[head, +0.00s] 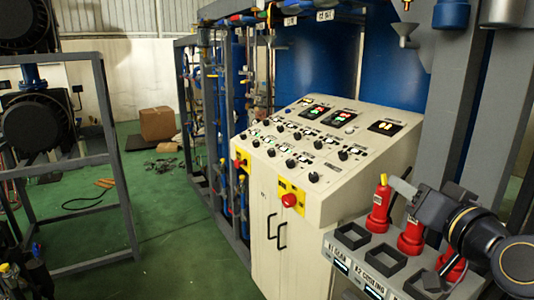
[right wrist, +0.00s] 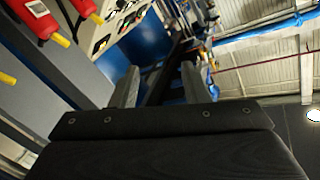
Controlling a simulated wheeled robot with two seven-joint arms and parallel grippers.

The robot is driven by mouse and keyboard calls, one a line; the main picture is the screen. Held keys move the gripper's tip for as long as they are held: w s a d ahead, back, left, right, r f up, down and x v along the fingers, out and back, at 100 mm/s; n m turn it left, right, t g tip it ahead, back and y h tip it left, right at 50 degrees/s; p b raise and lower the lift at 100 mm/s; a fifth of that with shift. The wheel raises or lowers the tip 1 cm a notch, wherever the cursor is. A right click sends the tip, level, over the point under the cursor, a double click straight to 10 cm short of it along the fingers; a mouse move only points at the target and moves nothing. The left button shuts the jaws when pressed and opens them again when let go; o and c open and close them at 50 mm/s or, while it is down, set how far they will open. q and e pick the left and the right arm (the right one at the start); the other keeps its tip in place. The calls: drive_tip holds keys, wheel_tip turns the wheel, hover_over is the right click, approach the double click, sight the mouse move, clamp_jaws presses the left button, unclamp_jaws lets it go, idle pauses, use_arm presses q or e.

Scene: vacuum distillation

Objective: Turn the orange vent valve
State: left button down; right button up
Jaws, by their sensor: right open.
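I cannot pick out the orange vent valve for certain in either view. Small coloured handles (head: 262,13) show on the pipe rack at the top of the head view, too small to tell apart. My right gripper (head: 398,186) is at the right of the head view, beside and above the red bottles. In the right wrist view its two fingers (right wrist: 160,88) stand apart with nothing between them. My left gripper is not in view.
A cream control console (head: 290,205) with knobs and a red stop button (head: 289,200) stands mid-picture. Red bottles (head: 380,206) stand in a grey labelled rack (head: 350,262) close to my right arm. A grey post (head: 440,110) rises behind. Green floor (head: 175,235) is open at left.

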drive_tip(key=s+a+f+g, duration=0.2)
drive_tip(key=s+f+g, duration=0.2)
drive_tip(key=f, duration=0.5)
drive_tip(key=s+a+f+n+g+y, duration=0.1)
drive_tip(key=s+a+f+g, duration=0.1)
drive_tip(key=s+f, duration=0.7)
drive_tip(key=s+a+f+n+g, duration=0.1)
drive_tip(key=s+f+g, duration=0.4)
drive_tip(key=f, duration=0.5)
drive_tip(key=shift+s+a+g+y, duration=0.3)
drive_tip(key=shift+s+a, duration=0.55)
